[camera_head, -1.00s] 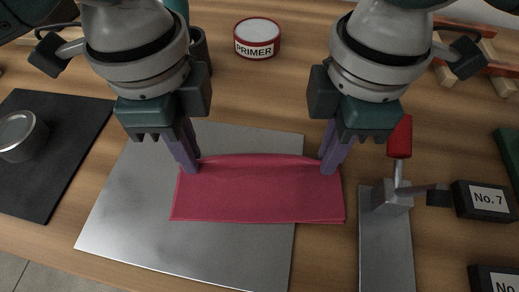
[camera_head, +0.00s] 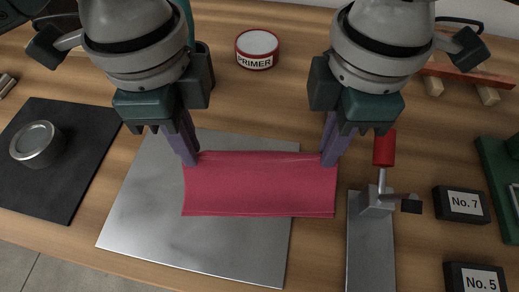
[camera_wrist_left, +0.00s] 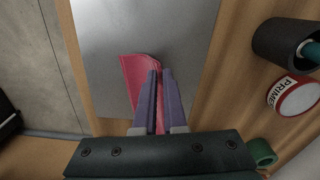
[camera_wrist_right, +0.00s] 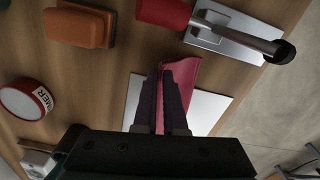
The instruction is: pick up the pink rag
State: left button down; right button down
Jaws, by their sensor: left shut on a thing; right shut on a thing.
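The pink rag (camera_head: 260,186) hangs as a wide strip between my two grippers, in front of a grey metal sheet in the head view. My left gripper (camera_head: 192,163) is shut on its upper left corner. My right gripper (camera_head: 329,163) is shut on its upper right corner. In the left wrist view the rag (camera_wrist_left: 138,78) shows beside the closed purple fingers (camera_wrist_left: 160,72). In the right wrist view the rag (camera_wrist_right: 184,88) shows beside the closed fingers (camera_wrist_right: 166,72). I cannot tell whether its lower edge touches the sheet.
The metal sheet (camera_head: 140,215) lies under the rag. A black mat (camera_head: 75,115) with a round tin (camera_head: 38,145) is at left. A clamp with a red handle (camera_head: 384,148) stands close at right, near boxes No. 7 (camera_head: 460,204) and No. 5 (camera_head: 474,277). The primer tin (camera_head: 257,48) is behind.

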pick_arm(q)
jog(key=shift+r, duration=0.25)
pick_arm(e)
jog(key=shift+r, duration=0.25)
